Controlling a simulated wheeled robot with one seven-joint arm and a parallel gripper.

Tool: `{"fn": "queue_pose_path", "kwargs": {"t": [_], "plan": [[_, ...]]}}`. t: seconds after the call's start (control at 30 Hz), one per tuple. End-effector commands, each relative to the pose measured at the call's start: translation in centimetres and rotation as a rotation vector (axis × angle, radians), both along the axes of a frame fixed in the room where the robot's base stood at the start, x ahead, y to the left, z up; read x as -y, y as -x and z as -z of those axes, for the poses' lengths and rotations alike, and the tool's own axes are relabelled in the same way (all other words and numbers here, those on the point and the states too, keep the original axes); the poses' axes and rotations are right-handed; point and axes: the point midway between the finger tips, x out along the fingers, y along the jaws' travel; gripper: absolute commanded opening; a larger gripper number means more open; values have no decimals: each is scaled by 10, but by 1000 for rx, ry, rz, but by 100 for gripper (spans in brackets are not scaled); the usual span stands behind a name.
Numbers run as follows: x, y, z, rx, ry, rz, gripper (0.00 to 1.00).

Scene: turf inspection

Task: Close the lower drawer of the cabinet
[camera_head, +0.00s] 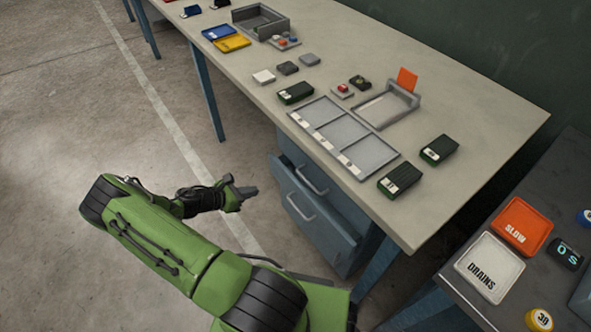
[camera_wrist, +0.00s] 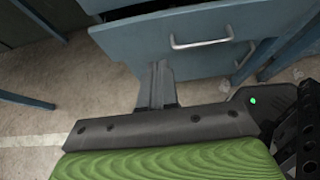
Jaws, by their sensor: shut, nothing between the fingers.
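The blue cabinet (camera_head: 291,149) stands under the workbench. Its lower drawer (camera_head: 318,236) is pulled out toward my side, with a pale bar handle (camera_head: 299,207) on its front. The upper drawer's handle (camera_head: 312,181) shows above and behind it. My gripper (camera_head: 252,191) is shut and empty, a little left of the lower drawer's front in the head view. In the wrist view, the closed fingers (camera_wrist: 160,67) point at the drawer front (camera_wrist: 150,46), below and left of its handle (camera_wrist: 202,41). I cannot tell whether they touch it.
The workbench (camera_head: 450,215) above carries a three-part tray (camera_head: 340,137), several dark boxes and small parts. A dark side table (camera_head: 455,270) with labelled tiles stands at the right. Blue table legs (camera_head: 206,95) stand nearby. The floor (camera_head: 90,130) at the left is clear.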

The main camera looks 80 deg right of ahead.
Motion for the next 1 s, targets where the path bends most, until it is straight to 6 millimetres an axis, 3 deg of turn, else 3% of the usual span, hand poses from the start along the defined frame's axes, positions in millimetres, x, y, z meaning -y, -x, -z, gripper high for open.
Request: {"fn": "queue_pose_path", "kwargs": {"t": [0.17, 0.57, 0.8, 1.0], "plan": [[10, 10, 10, -4, 1, 3, 0], [67, 60, 54, -1, 2, 4, 0], [91, 81, 51, 0, 1, 1, 0], [94, 83, 50, -1, 1, -1, 0]]}}
